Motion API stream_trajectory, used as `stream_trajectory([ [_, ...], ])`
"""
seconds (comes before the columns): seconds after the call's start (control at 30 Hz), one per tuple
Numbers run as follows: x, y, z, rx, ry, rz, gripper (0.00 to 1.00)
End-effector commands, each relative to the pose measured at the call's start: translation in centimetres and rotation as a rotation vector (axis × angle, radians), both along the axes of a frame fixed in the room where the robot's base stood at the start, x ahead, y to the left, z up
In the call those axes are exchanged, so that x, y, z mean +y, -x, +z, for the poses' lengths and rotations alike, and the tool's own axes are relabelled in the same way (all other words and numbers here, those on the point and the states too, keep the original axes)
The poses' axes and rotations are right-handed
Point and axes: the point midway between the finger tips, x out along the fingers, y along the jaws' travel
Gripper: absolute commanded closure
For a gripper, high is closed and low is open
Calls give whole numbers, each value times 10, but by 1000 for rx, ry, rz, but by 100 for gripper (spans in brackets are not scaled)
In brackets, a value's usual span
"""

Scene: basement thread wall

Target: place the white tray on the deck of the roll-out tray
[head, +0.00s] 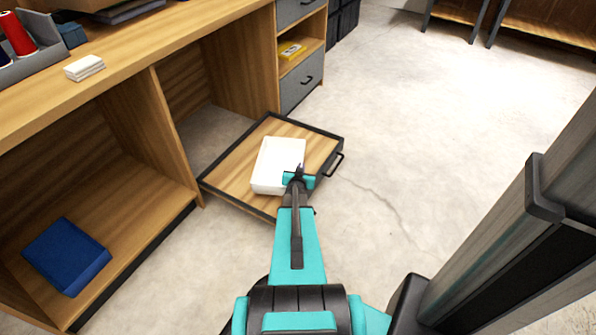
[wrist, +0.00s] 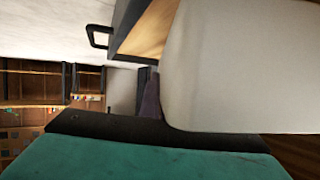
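The white tray (head: 277,155), a shallow open box, appears over the wooden deck of the roll-out tray (head: 236,168) in the head view. I cannot tell if it rests on the deck or hangs just above it. My gripper (head: 299,173) is at the tray's near right wall and looks shut on it. In the wrist view the white tray (wrist: 235,65) fills the right side, with one dark finger (wrist: 151,97) against its edge. The other finger is hidden. The roll-out tray has a dark rim and a black handle (head: 334,164), and stands pulled out from the bench.
The wooden bench (head: 150,50) is at left, with a blue box (head: 66,255) on its lower shelf. A drawer unit (head: 300,80) with a yellow item (head: 291,50) stands behind the roll-out tray. The concrete floor (head: 430,130) to the right is clear.

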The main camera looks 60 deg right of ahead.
Motion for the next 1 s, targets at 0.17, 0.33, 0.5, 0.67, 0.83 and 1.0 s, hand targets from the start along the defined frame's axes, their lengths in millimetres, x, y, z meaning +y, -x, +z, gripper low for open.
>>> stream_trajectory([
  [0.17,-7,-12,-2,-1,0,0,100],
  [0.33,-8,-13,-1,0,0,-1,100],
  [0.5,-8,-13,-1,-1,0,0,100],
  [0.67,-11,-18,-2,0,1,0,100],
  [0.83,-12,-22,-19,0,-1,0,100],
  [1.0,-12,-22,-35,0,0,1,100],
])
